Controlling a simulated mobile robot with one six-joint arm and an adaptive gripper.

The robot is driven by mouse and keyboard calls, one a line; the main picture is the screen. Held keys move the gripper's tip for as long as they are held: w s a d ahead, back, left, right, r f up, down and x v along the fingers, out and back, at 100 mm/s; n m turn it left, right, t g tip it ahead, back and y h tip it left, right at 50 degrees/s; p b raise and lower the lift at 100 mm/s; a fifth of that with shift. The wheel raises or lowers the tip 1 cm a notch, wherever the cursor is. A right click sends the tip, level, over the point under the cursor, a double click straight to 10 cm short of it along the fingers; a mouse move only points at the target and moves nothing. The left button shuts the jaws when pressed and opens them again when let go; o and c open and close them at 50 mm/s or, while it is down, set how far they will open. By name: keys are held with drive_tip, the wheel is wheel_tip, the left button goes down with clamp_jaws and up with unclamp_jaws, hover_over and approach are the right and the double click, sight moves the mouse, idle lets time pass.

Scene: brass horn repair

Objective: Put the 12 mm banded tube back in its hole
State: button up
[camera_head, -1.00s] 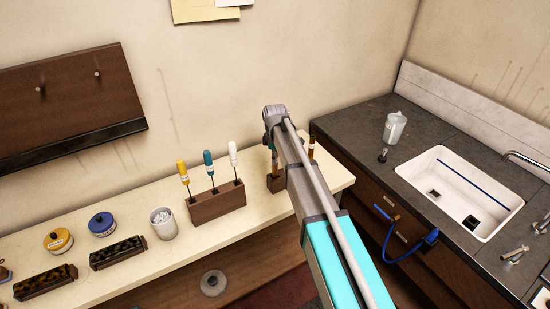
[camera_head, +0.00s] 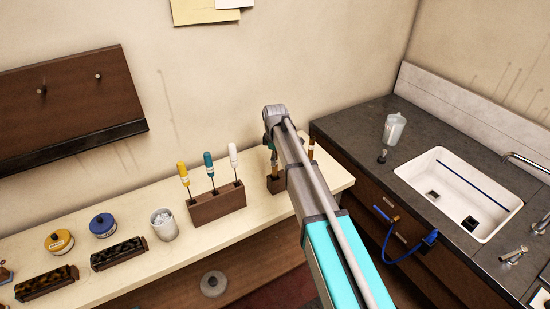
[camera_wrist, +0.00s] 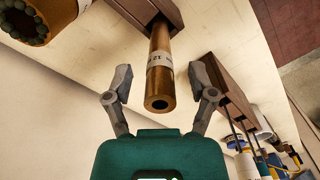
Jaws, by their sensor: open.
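The 12 mm banded tube (camera_wrist: 160,75) is copper-brown with a white band marked 12. In the wrist view it stands with its inner end at a dark wooden block (camera_wrist: 148,12) and its hollow end towards me. How deep it sits in the block cannot be told. My gripper (camera_wrist: 160,85) is open, with one finger on each side of the tube near its free end and visible gaps between. In the head view my arm covers most of the gripper, and the block (camera_head: 274,184) shows partly beside it.
A larger banded piece (camera_wrist: 40,20) with a beaded end is close at the wrist view's upper left. A wooden rack (camera_head: 218,204) with yellow, teal and white-handled tools stands left of the block. A white cup (camera_head: 163,224) and jars are farther left. A sink (camera_head: 470,185) is right.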

wheel_tip(320, 180, up, 14)
drive_tip(key=p, duration=1.4)
drive_tip(key=shift+r, duration=0.25)
drive_tip(key=shift+d, duration=0.1)
idle(0.6)
drive_tip(key=s+d+f+m+b, duration=0.7)
drive_tip(key=s+d+m, duration=0.1)
drive_tip(key=s+d, duration=0.4)
drive_tip(key=s+d+f+m+b, duration=0.8)
drive_tip(key=s+d, duration=0.4)
drive_tip(key=s, duration=0.1)
drive_tip(key=shift+s+f+m, duration=0.15)
drive_tip(key=shift+s+m, duration=0.1)
drive_tip(key=shift+m, duration=0.05)
